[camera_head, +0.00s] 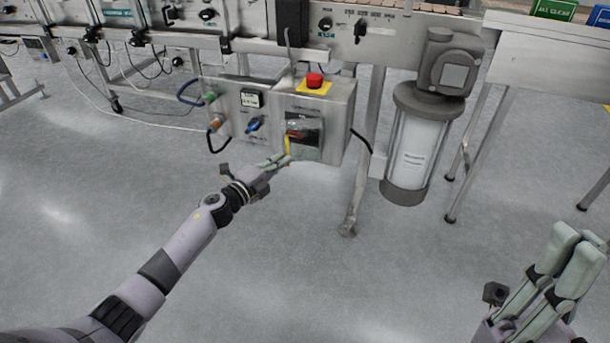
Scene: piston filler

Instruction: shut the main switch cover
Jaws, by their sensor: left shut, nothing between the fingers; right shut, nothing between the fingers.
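The main switch (293,136), with red and yellow parts, sits on a dark square plate (314,137) on the right front of the grey control box (338,122). A smoky, see-through cover seems to lie over the plate, but its exact angle is too small to tell. My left gripper (284,160) is shut and empty at the lower left of the plate, close to the yellow part. I cannot tell whether it touches the cover. My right gripper (580,242) is shut and empty at the lower right, far from the box.
A red emergency button (314,80) on a yellow plate tops the box. A blue knob (256,124) and a small display (251,98) are left of the switch. A clear cylinder (414,152) hangs to the right, beside a metal leg (359,175). The floor in front is clear.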

